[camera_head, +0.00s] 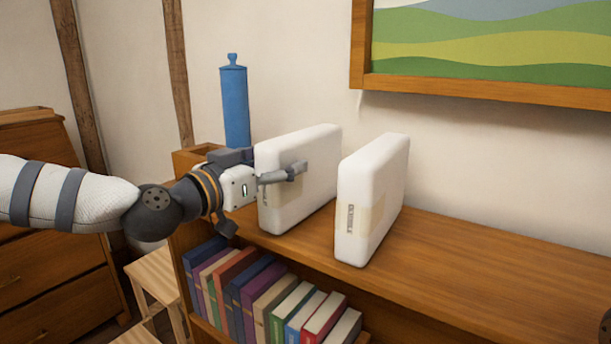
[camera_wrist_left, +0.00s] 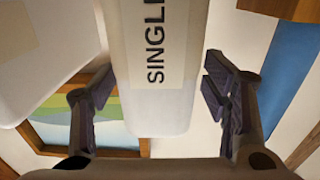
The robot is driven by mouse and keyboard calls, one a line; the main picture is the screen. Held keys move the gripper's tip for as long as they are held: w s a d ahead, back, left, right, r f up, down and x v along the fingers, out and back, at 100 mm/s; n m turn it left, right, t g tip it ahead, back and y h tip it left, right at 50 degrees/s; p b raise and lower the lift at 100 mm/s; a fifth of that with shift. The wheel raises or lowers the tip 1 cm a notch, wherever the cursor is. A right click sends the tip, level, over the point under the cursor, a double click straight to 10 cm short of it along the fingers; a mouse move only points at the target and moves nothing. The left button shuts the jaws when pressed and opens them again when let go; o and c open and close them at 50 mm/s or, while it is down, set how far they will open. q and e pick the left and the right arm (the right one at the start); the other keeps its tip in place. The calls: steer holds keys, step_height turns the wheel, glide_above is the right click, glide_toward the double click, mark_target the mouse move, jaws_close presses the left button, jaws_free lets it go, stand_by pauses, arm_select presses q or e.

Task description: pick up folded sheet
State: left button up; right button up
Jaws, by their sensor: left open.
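Two white folded sheets stand on edge side by side on the wooden bookcase top. My left gripper (camera_head: 272,166) is at the front end of the left folded sheet (camera_head: 305,165). Its near finger shows along that sheet's right-hand face; the far finger is mostly hidden. In the left wrist view the gripper (camera_wrist_left: 155,98) is open, with a finger on each side of a sheet (camera_wrist_left: 155,105) labelled "SINGL…" and gaps between. The other folded sheet (camera_head: 375,195) stands apart to the right with a pale label band. My right gripper is not in view.
A blue lidded cylinder (camera_head: 234,105) stands behind the gripper at the left end. Books (camera_head: 262,290) fill the shelf below. A framed picture (camera_head: 490,88) hangs above. A wooden dresser (camera_head: 50,270) is at left.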

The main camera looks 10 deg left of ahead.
arm_select(q)
steer(key=x, duration=0.3)
steer(key=shift+w+d+f, duration=0.15)
steer(key=shift+d+f, duration=0.05)
steer(key=shift+w+d+r, duration=0.1)
steer(key=shift+w+d, duration=0.05)
steer(key=shift+w, duration=0.15)
steer(key=shift+r, duration=0.2)
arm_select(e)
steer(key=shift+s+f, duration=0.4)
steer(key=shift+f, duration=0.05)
arm_select(q)
jaws_close()
steer(key=shift+r, duration=0.1)
